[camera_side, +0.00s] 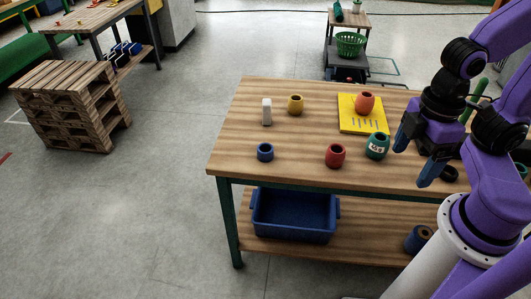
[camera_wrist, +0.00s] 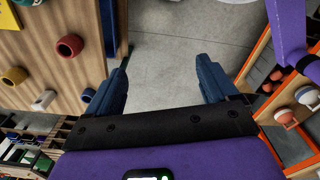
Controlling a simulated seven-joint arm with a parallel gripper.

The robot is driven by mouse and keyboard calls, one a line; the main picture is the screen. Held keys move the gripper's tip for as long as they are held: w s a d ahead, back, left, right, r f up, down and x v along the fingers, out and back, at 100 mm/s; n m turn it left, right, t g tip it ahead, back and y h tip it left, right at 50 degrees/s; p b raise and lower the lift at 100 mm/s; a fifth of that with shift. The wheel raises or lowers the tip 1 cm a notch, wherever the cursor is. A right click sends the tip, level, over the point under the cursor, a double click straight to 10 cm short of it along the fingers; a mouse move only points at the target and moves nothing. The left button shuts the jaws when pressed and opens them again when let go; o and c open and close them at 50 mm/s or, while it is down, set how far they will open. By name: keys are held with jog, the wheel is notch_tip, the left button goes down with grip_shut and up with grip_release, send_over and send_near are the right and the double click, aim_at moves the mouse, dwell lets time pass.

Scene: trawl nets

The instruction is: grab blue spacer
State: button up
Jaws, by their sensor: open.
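The blue spacer (camera_side: 265,152) is a short, hollow blue ring standing upright near the front left of the wooden table (camera_side: 232,127). In the wrist view the blue spacer (camera_wrist: 88,95) lies near the table edge, left of my fingers. My gripper (camera_side: 414,164) is open, with its blue fingers apart and nothing between them. In the side view it is well right of the blue spacer, past the green spacer. In the wrist view my gripper (camera_wrist: 164,62) has bare floor between its fingertips.
A red spacer (camera_side: 335,156) and a green spacer (camera_side: 377,146) stand between my gripper and the blue one. A yellow spacer (camera_side: 295,104) and white block (camera_side: 266,111) stand behind. An orange-red spacer (camera_side: 365,102) sits on a yellow board (camera_side: 348,122). A blue bin (camera_side: 293,218) is below.

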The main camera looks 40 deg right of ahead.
jog(key=w+a+f+n+t+h, duration=0.2)
jog(key=w+f+n+t+h, duration=0.15)
jog(key=w, duration=0.65)
jog(key=w+a+f+n+t+h, duration=0.25)
jog(key=w+f+n+h, duration=0.25)
jog(key=w, duration=0.5)
jog(key=n+t+y, duration=0.2)
jog(key=n+t, duration=0.4)
jog(key=n, duration=0.3)
send_near(265, 147)
jog(key=x, duration=0.4)
jog(key=shift+w+d+r, duration=0.1)
jog(key=shift+w+r, duration=0.15)
jog(key=shift+w, duration=0.05)
jog(key=shift+f+x, duration=0.15)
jog(key=shift+x, duration=1.2)
jog(key=shift+f+x, duration=0.15)
jog(key=shift+x, duration=1.2)
jog(key=shift+s, duration=0.1)
jog(key=c, duration=1.1)
